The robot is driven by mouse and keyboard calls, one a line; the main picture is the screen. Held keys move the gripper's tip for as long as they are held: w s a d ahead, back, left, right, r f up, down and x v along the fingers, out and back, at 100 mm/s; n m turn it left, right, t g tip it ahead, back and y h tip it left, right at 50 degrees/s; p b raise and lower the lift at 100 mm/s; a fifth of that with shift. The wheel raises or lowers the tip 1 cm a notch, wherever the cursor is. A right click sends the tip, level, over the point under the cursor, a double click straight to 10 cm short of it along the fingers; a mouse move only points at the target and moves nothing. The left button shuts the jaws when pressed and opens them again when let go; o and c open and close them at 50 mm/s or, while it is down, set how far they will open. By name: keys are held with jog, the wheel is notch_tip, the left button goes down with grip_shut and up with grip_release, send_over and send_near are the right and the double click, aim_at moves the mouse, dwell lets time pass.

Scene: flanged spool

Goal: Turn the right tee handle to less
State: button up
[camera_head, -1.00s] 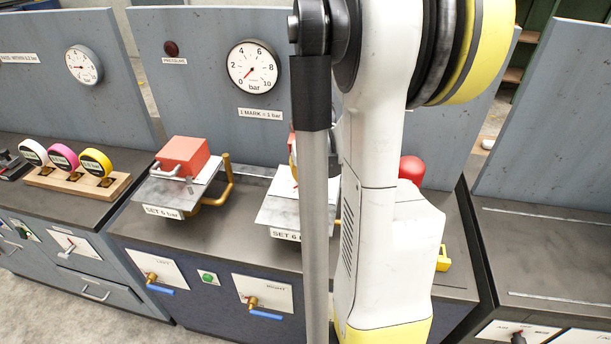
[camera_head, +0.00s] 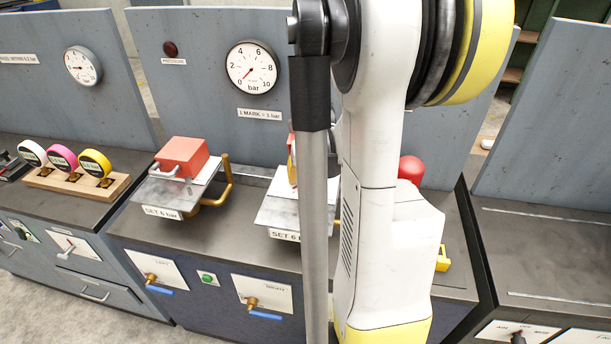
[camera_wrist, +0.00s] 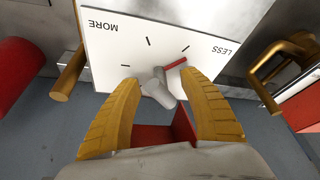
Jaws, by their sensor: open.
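In the wrist view, the grey tee handle (camera_wrist: 159,92) stands on a white plate (camera_wrist: 110,50) marked MORE on the left and LESS on the right. Its red pointer (camera_wrist: 174,64) points to the right, toward the LESS side. My gripper (camera_wrist: 161,79) is open, with one ribbed yellow-brown finger on each side of the handle. I cannot tell whether either finger touches it. In the head view my arm covers the handle. The right SET 6 bar plate (camera_head: 285,212) shows partly beside my arm.
Brass pipes stand left (camera_wrist: 68,76) and right (camera_wrist: 282,68) of my fingers, and a red cylinder (camera_wrist: 18,75) at far left. The pressure gauge (camera_head: 252,66) reads near its low end. A red block (camera_head: 182,156) sits by the left plate. The bench between the plates is clear.

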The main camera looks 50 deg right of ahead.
jog(key=v, duration=1.2)
jog(key=shift+o, duration=1.4)
jog(key=shift+w, duration=0.15)
jog(key=w+d+f+m, duration=0.1)
jog(key=f, duration=0.2)
jog(key=w+f+m+g+b, duration=0.1)
jog(key=f+m, duration=0.1)
jog(key=f, duration=0.2)
jog(key=w+d+f+m+h, duration=0.1)
jog(key=f, duration=0.3)
jog(key=shift+w+d+m+b, duration=0.2)
jog(key=shift+d+m+b, duration=0.2)
